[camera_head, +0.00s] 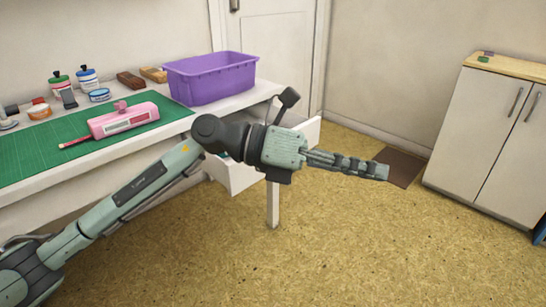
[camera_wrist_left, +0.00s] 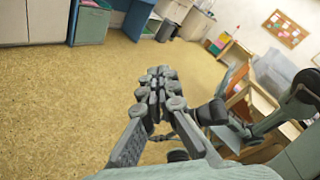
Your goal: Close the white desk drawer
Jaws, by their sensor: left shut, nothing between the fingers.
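The white desk drawer (camera_head: 240,178) juts out from under the right end of the white desk in the head view, so it stands open. My left wrist and forearm cross in front of it and hide much of it. My left gripper (camera_head: 382,172) is shut and empty, pointing right, with its fingers out past the drawer over open floor. In the left wrist view the shut fingers (camera_wrist_left: 160,88) show with nothing between them, and the drawer is not seen there. I cannot tell whether my arm touches the drawer. My right gripper is not in view.
On the desk are a green mat (camera_head: 30,150), a pink stamp box (camera_head: 124,120), a purple bin (camera_head: 210,78) and several bottles (camera_head: 88,80). A white cabinet (camera_head: 485,130) stands at the right.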

